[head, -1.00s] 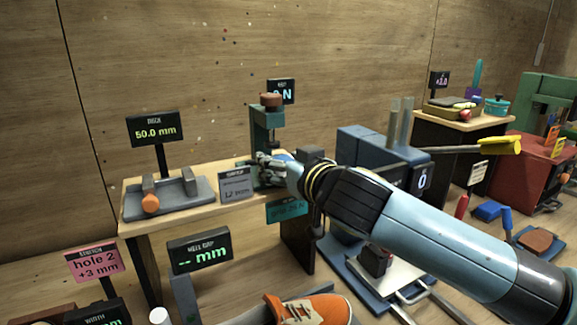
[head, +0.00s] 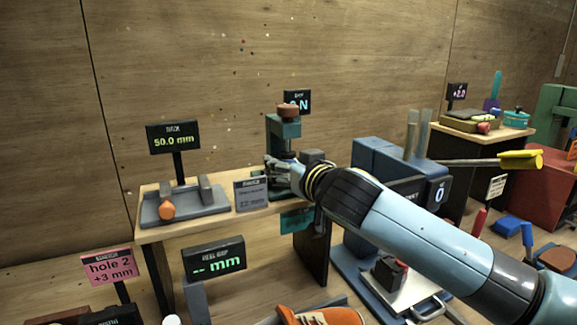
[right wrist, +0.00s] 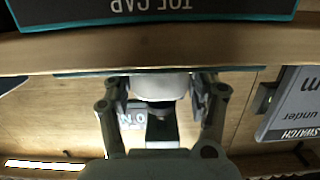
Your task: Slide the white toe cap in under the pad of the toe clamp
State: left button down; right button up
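The toe clamp (head: 283,128) is a teal frame with a brown knob on top, standing at the right end of a wooden shelf. My right gripper (head: 278,172) is at the clamp's lower part and hides much of its base and pad area. In the right wrist view the white toe cap (right wrist: 160,88) sits between my two fingers (right wrist: 160,100), which close in on its sides. The dark clamp column (right wrist: 161,128) is behind it. I cannot tell how far the cap is under the pad. My left gripper is not in view.
A grey gauge tray (head: 184,208) with an orange knob and a small sign (head: 251,193) stand left of the clamp. The blue machine (head: 385,165) is to the right. An orange sneaker (head: 325,317) lies below. A toe cap label (right wrist: 150,8) hangs on the shelf front.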

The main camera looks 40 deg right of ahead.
jog(key=o, duration=0.5)
jog(key=shift+s, duration=0.1)
jog(key=v, duration=1.1)
jog(key=shift+s+a, duration=0.15)
jog(key=shift+s, duration=0.2)
jog(key=shift+s+f, duration=0.1)
